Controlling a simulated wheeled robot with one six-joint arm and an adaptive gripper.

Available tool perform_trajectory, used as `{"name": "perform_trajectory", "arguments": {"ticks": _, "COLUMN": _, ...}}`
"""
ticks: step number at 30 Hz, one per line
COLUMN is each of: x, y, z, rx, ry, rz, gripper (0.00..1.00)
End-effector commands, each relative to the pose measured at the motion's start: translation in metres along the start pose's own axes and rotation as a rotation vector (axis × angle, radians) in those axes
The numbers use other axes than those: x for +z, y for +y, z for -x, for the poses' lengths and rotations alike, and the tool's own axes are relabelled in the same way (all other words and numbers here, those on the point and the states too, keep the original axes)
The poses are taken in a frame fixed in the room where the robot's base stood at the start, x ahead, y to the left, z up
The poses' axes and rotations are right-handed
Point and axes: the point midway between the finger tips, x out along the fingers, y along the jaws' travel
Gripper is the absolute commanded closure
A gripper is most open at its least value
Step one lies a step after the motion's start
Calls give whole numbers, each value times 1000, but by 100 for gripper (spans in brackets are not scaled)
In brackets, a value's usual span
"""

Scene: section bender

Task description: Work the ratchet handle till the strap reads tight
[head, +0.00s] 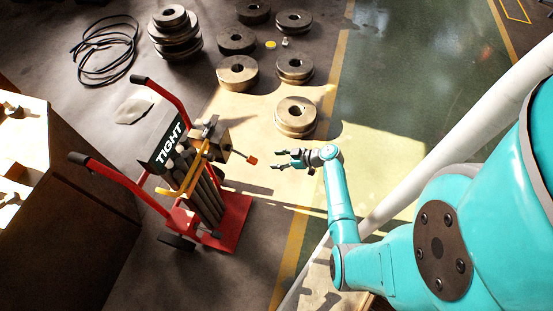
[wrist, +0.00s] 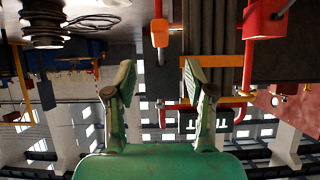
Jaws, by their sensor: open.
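A red hand truck (head: 236,222) carries a bundle of long dark bars (head: 208,196) with a yellow strap (head: 190,180) across it. A black sign (head: 168,146) above the bundle reads TIGHT in white letters. The ratchet handle (head: 251,160) sticks out to the right from the bundle and ends in an orange-red grip. My gripper (head: 276,159) is open and empty, just right of the grip and apart from it. In the wrist view, an orange block (wrist: 159,33), apparently the grip, sits beyond and between my open fingers (wrist: 158,66). The sign is partly hidden there.
Steel roller discs (head: 296,116) stand on the floor behind, with a coiled black cable (head: 105,50) at the far left. A brown cabinet (head: 60,190) stands left of the truck. The floor around my gripper is clear.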

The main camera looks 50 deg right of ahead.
Motion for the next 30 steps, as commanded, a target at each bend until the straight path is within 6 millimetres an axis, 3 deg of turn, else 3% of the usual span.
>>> {"name": "perform_trajectory", "arguments": {"ticks": 5, "x": -13, "y": -4, "z": -13, "rx": -60, "ry": -99, "rz": 13, "gripper": 46}}
{"name": "perform_trajectory", "arguments": {"ticks": 12, "x": -47, "y": -8, "z": -36, "rx": -107, "ry": -433, "rz": 20, "gripper": 46}}
{"name": "perform_trajectory", "arguments": {"ticks": 20, "x": -76, "y": -2, "z": -40, "rx": -15, "ry": -647, "rz": 6, "gripper": 46}}
{"name": "perform_trajectory", "arguments": {"ticks": 25, "x": -75, "y": 0, "z": -44, "rx": 1, "ry": -671, "rz": -1, "gripper": 46}}
{"name": "perform_trajectory", "arguments": {"ticks": 30, "x": -59, "y": -1, "z": -63, "rx": -1, "ry": -670, "rz": -1, "gripper": 46}}
